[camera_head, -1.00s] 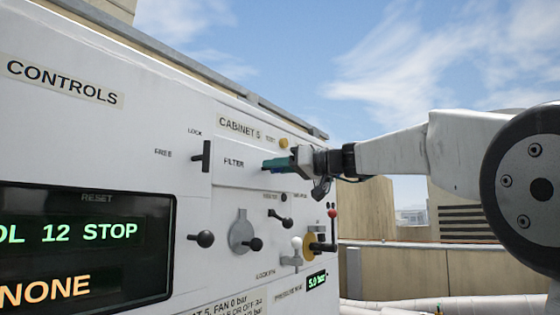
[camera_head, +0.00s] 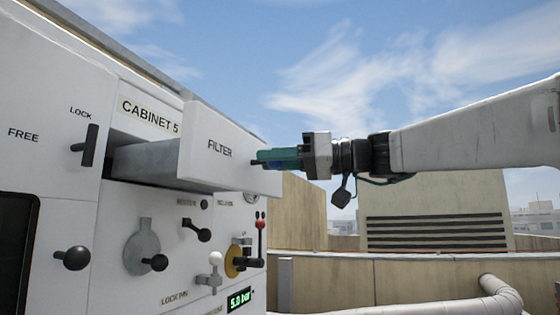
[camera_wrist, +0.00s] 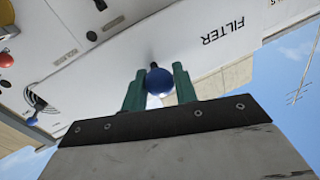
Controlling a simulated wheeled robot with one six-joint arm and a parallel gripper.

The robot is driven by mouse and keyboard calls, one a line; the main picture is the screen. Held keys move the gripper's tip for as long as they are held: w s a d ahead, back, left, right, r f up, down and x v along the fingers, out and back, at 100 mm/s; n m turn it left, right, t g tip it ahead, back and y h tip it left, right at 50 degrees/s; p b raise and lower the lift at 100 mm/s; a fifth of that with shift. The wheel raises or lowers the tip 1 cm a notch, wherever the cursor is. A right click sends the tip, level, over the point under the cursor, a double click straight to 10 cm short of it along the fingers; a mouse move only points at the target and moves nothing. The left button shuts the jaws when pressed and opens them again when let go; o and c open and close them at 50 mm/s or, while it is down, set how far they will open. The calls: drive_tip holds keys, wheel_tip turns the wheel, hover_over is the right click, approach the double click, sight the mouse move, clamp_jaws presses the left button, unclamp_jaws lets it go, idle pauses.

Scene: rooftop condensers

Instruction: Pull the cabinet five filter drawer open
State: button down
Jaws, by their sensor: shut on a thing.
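The filter drawer (camera_head: 217,155) stands out from cabinet five, its white front marked FILTER and its grey side showing behind. A dark gap shows at the left of its opening. My gripper (camera_head: 262,159) is at the drawer front, right of the label. In the wrist view the green fingers of my gripper (camera_wrist: 159,88) are shut on a blue ball knob (camera_wrist: 159,80), which sits on a dark stem from the drawer front (camera_wrist: 190,60). In the head view the fingers mostly hide the knob.
Left of the drawer is a black LOCK/FREE handle (camera_head: 88,146), upright. Below are black knobs (camera_head: 72,258), a grey round plate (camera_head: 142,250), a red-tipped lever (camera_head: 261,226) and a 5.0 bar display (camera_head: 240,299). Open air lies right of the cabinet; a wall (camera_head: 400,280) stands behind.

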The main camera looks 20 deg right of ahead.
drive_tip(key=shift+s+d, duration=0.2)
drive_tip(key=c, duration=1.1)
unclamp_jaws()
drive_tip(key=shift+a, duration=0.1)
drive_tip(key=shift+c, duration=0.2)
drive_tip(key=v, duration=0.8)
drive_tip(key=shift+r, duration=0.1)
